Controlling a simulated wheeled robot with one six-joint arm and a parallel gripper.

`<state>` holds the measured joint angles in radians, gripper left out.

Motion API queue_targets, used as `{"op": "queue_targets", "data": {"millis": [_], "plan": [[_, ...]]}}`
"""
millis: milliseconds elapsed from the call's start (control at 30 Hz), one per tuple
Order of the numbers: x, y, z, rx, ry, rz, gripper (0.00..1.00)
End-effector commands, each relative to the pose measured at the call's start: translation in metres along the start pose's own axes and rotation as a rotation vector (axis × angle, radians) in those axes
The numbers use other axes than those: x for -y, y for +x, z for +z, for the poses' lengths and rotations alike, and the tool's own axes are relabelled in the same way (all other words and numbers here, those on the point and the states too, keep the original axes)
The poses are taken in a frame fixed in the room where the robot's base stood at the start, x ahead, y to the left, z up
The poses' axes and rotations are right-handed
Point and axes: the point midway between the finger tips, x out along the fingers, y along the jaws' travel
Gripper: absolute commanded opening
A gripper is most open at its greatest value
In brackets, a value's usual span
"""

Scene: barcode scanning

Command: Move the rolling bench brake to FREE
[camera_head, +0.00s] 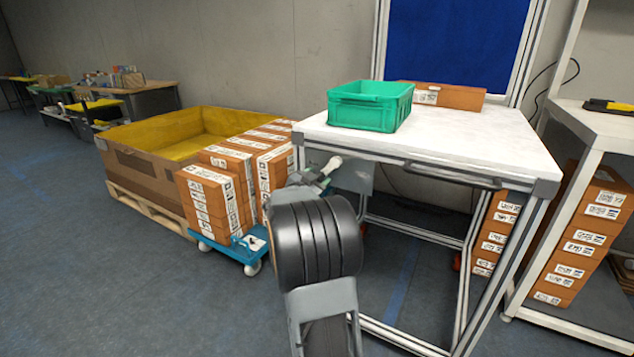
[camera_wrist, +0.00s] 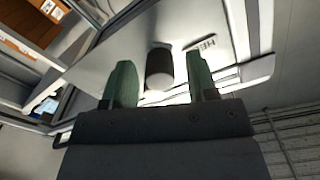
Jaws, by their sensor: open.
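The rolling bench (camera_head: 470,140) has a white top and a grey frame, and stands right of centre in the head view. A grey panel (camera_head: 352,176) hangs under its near left corner. In the wrist view, a dark cylindrical knob (camera_wrist: 159,70) stands before a pale panel (camera_wrist: 130,45) with partly readable lettering (camera_wrist: 200,44). My gripper (camera_wrist: 157,62) is open, its two green fingers on either side of the knob, with gaps visible on both sides. In the head view my gripper (camera_head: 316,177) is beside the bench's left corner, partly hidden by my arm. The brake's setting cannot be read.
A green crate (camera_head: 370,106) and an orange box (camera_head: 442,96) stand on the bench. Left of my arm, a blue trolley (camera_head: 236,248) carries stacked orange boxes (camera_head: 212,204). A large carton with yellow lining (camera_head: 150,140) stands behind. A shelf (camera_head: 590,125) with boxes is at right.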

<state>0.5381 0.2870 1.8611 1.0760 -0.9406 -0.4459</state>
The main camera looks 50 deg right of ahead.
Motion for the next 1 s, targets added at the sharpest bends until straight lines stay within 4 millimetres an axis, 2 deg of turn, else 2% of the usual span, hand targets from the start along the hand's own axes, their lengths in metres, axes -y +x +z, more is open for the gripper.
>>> {"op": "queue_targets", "data": {"millis": [400, 933, 1000], "plan": [[0.0001, 0.0049, -0.0003, 0.000, 0.000, -0.001, 0.52], [0.0001, 0.0046, -0.0003, 0.000, 0.001, -0.001, 0.01], [0.0001, 0.0046, -0.0003, 0.000, 0.001, -0.001, 0.00]]}}
